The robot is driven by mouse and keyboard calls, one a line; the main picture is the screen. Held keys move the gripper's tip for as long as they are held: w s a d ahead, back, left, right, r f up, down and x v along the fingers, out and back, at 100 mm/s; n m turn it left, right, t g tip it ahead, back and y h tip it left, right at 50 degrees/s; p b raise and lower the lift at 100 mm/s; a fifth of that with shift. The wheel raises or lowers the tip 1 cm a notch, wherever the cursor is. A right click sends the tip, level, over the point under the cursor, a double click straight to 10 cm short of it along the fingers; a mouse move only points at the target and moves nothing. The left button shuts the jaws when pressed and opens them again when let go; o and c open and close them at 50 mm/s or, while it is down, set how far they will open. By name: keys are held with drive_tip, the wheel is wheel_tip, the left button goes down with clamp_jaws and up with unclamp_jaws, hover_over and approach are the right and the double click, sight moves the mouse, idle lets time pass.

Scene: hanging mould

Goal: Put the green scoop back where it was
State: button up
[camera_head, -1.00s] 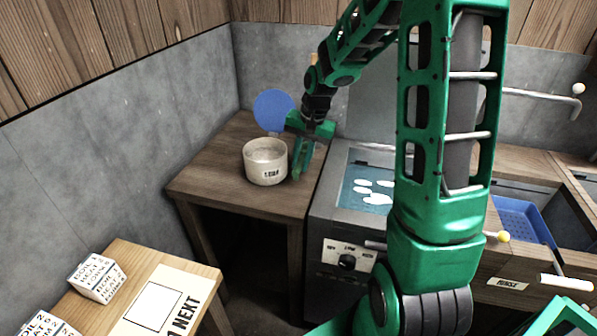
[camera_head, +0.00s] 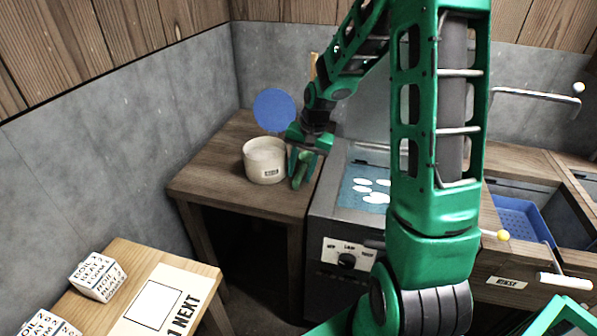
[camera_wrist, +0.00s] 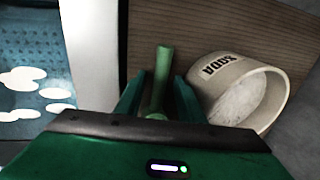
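The green scoop (camera_wrist: 161,78) shows in the wrist view as a plain green bar between my fingers; its bowl end cannot be made out. My gripper (camera_head: 300,184) is low over the right part of the wooden table, just right of the white SODA tub (camera_head: 265,163). In the wrist view, my gripper (camera_wrist: 160,78) has its fingers spread on both sides of the scoop, with a gap visible at least on the left. The tub (camera_wrist: 240,92) stands close by the right finger and holds white powder.
A blue disc (camera_head: 274,110) stands behind the tub. The grey unit (camera_head: 350,215) with a teal top and white shapes is just right of the table (camera_head: 215,180). A blue basket (camera_head: 520,222) lies farther right. The table's left part is clear.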

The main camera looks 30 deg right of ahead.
wheel_tip(320, 180, up, 12)
drive_tip(key=s+d, duration=0.2)
drive_tip(key=s+d+r+n+g+h, duration=0.1)
drive_tip(key=s+n, duration=0.1)
drive_tip(key=s, duration=2.8)
drive_tip(key=shift+r+n+g, duration=0.2)
drive_tip(key=shift+n+g, duration=0.1)
drive_tip(key=shift+n, duration=0.1)
drive_tip(key=shift+d, duration=0.1)
drive_tip(key=shift+w+f, duration=0.25)
drive_tip(key=shift+w, duration=0.35)
